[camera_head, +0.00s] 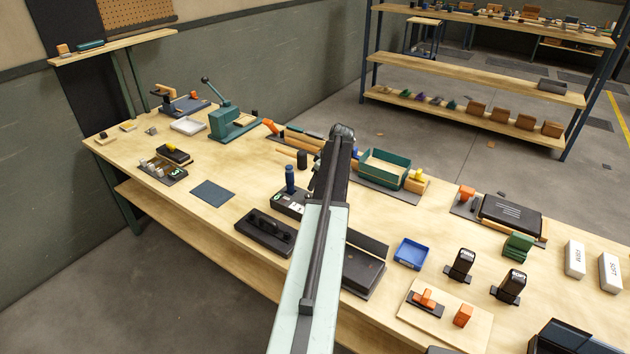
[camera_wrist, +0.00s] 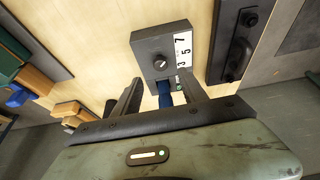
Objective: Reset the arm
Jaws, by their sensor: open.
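My arm (camera_head: 318,260) reaches from the bottom of the head view over the middle of the workbench (camera_head: 218,218). In the wrist view my gripper (camera_wrist: 158,82) is open, its two fingers apart. A grey box (camera_wrist: 165,50) with a dial and a white number strip lies just beyond the fingertips. A blue part (camera_wrist: 165,97) shows between the fingers; I cannot tell whether it touches them. In the head view the box (camera_head: 287,203) stands left of my arm, near an upright blue-handled piece (camera_head: 290,180). The gripper itself is hard to make out there.
A black tray (camera_head: 265,233) lies near the front edge, left of my arm. A green open box (camera_head: 384,169) and a blue tray (camera_head: 412,252) are to the right. A teal press (camera_head: 230,121) stands at the back left. The bench is clear around a dark mat (camera_head: 212,193).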

